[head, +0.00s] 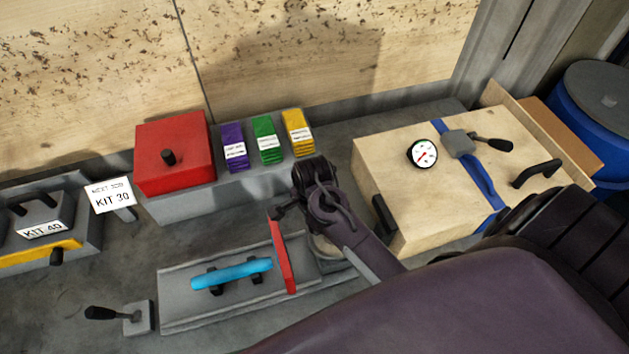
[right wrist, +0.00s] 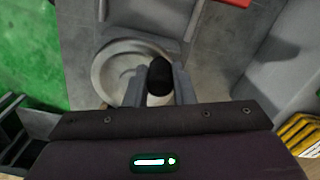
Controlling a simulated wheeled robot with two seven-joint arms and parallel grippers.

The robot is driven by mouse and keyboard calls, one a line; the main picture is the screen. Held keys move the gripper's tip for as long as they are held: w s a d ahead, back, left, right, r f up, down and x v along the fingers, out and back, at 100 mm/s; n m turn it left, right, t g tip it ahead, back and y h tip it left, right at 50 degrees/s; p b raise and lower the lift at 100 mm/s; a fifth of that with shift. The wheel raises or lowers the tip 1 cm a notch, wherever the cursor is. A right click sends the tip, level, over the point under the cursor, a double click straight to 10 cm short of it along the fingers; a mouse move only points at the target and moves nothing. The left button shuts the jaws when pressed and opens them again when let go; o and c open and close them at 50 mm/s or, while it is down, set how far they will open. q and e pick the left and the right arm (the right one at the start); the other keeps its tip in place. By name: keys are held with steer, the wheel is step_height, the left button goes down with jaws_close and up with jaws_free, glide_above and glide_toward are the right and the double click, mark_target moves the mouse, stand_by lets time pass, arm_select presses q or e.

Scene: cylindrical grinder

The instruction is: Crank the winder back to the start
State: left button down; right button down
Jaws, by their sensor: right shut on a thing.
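The grey round winder wheel (right wrist: 112,72) lies below my right gripper (right wrist: 160,88) in the right wrist view. The gripper is shut on the wheel's black-topped crank knob (right wrist: 159,72), which stands near the wheel's right side. In the head view, the wheel (head: 326,248) sits at the right end of the grey grinder bed (head: 180,310), mostly hidden by my right arm. A red upright plate (head: 283,257) stands beside it, and a blue cylinder (head: 232,273) rests on black supports to its left. My left gripper is not in view.
Behind are a red box (head: 174,150) and purple, green and yellow packs (head: 297,132). A wooden case (head: 390,165) with gauge and lever stands right. A black-handled lever (head: 104,314) is front left, and KIT signs (head: 112,197) are at left.

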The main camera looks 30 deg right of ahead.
steer(key=shift+a+n, duration=0.1)
steer(key=shift+n, duration=0.2)
steer(key=shift+r, duration=0.1)
steer(key=c, duration=1.2)
jaws_free()
steer(key=shift+s, duration=0.1)
steer(key=shift+c, duration=0.2)
step_height(320, 180, up, 7)
steer(key=shift+f+b, duration=0.15)
steer(key=shift+b, duration=0.7)
steer(key=shift+r, duration=0.5)
